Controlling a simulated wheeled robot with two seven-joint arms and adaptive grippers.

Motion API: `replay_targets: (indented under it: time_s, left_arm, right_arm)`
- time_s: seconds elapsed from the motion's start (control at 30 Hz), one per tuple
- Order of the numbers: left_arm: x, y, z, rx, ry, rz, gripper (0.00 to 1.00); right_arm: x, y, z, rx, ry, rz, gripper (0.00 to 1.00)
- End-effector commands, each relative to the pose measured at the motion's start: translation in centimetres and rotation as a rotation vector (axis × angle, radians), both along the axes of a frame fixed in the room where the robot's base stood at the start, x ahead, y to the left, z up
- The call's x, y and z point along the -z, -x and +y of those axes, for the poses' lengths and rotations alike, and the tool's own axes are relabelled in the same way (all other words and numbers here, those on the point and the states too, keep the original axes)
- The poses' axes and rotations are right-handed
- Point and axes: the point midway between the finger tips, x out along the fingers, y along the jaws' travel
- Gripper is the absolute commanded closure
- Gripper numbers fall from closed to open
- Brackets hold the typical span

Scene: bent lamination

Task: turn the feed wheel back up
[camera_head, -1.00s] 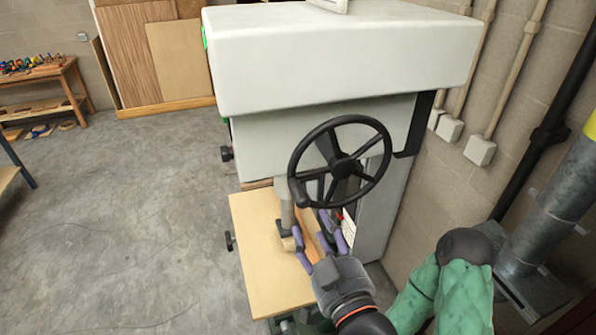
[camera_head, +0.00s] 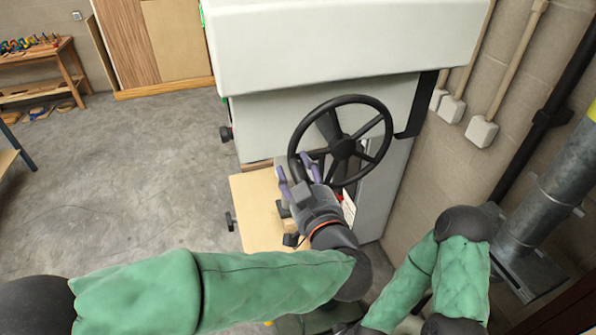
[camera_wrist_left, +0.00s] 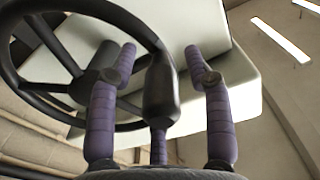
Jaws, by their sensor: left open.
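The black spoked feed wheel (camera_head: 342,148) stands on the front of the pale grey machine. It also shows large at the left of the left wrist view (camera_wrist_left: 90,88). Its dark crank handle (camera_wrist_left: 161,88) stands between the purple fingers of my left gripper (camera_wrist_left: 163,58). The fingers are spread on both sides of the handle, with gaps visible. In the head view, my left gripper (camera_head: 296,172) is at the wheel's lower left rim and hides most of the handle. My right gripper is out of view; only its green-sleeved arm shows at lower right.
A pale wooden table (camera_head: 250,205) lies under the wheel, partly behind my left arm. A block wall with conduits (camera_head: 482,130) and a metal duct (camera_head: 545,195) closes the right side. The concrete floor (camera_head: 150,180) at left is open.

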Motion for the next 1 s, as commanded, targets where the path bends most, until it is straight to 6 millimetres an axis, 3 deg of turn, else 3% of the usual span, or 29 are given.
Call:
replay_targets:
  time_s: [0.23,0.27,0.4,0.43,0.77,1.0]
  left_arm:
    - [0.0,-0.1,0.0,0.0,0.001,0.0,0.5]
    - [0.0,-0.1,0.0,0.0,0.0,0.0,0.55]
    - [0.0,-0.1,0.0,0.0,0.001,0.0,0.95]
    - [0.0,-0.1,0.0,0.0,0.001,0.0,1.0]
    - [-0.3,-0.1,0.0,0.0,-0.01,0.003,1.0]
    - [-1.4,-0.4,0.1,-0.001,-0.07,0.024,1.0]
  right_arm:
    - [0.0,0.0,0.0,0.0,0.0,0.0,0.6]
    - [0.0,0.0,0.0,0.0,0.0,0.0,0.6]
    - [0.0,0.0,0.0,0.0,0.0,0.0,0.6]
    - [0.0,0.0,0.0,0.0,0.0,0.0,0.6]
    - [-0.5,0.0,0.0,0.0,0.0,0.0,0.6]
    - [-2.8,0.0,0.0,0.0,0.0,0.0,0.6]
